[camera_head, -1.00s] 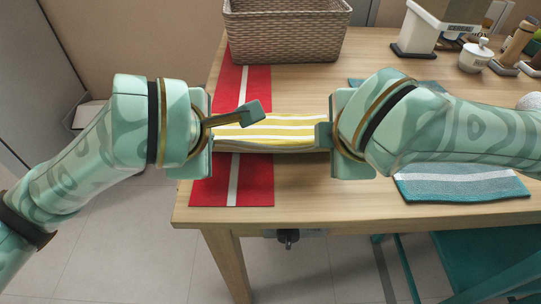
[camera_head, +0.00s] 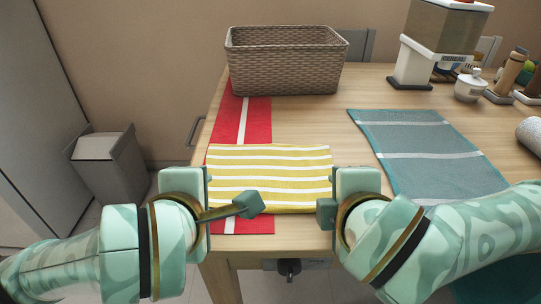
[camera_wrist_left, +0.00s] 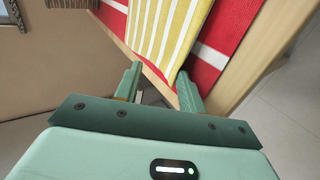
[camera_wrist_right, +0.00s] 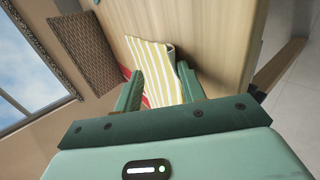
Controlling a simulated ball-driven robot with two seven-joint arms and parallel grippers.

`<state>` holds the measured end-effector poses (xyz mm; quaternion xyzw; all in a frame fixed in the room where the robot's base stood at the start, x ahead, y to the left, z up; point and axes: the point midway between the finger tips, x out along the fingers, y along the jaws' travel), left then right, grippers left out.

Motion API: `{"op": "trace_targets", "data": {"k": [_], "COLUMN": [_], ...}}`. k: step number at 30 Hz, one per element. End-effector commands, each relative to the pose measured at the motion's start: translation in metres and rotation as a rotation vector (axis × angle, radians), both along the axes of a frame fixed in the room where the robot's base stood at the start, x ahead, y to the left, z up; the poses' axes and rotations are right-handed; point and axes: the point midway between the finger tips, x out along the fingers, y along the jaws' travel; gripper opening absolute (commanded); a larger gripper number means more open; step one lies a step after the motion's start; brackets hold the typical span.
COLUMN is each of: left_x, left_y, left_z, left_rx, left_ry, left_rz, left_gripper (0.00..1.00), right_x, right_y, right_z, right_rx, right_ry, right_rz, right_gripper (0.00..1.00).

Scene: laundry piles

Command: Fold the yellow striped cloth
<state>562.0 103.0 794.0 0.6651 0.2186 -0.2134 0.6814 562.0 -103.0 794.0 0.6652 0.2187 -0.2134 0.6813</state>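The yellow and white striped cloth (camera_head: 270,172) lies flat on the table, its left part over the red runner. It also shows in the left wrist view (camera_wrist_left: 165,30) and the right wrist view (camera_wrist_right: 160,70). Whether it is layered is hard to tell. My left gripper (camera_head: 230,210) is at its near left corner, open, with its fingers apart in the left wrist view. My right gripper (camera_head: 327,212) is by its near right corner, also open, with the cloth showing beyond its fingers. Neither gripper visibly pinches the cloth.
A wicker basket (camera_head: 285,62) stands at the back. A teal cloth (camera_head: 425,140) lies to the right. A dispenser (camera_head: 440,45) and jars stand at the back right. Bare wood (camera_head: 320,120) lies behind the striped cloth.

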Motion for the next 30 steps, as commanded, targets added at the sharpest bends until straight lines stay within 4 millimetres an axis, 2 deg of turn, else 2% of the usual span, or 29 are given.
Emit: {"op": "trace_targets", "data": {"k": [5,10,21,30], "left_x": [-0.001,-0.008,-0.036,-0.04], "left_y": [0.0,0.0,0.0,0.0], "left_z": [0.005,0.036,0.085,0.09], "left_rx": [0.0,0.002,0.001,0.0], "left_ry": [-0.003,-0.011,-0.005,0.002], "left_rz": [0.0,-0.001,-0.002,0.0], "left_gripper": [0.4,0.4,0.4,0.4], "right_x": [-0.001,-0.008,-0.036,-0.04], "right_y": [0.0,0.0,0.0,0.0], "right_z": [0.005,0.034,0.085,0.09], "right_rx": [-0.001,-0.001,-0.001,0.0], "right_ry": [-0.002,-0.007,-0.006,0.001], "right_rz": [0.001,0.002,0.002,0.0], "right_gripper": [0.4,0.4,0.4,0.4]}}
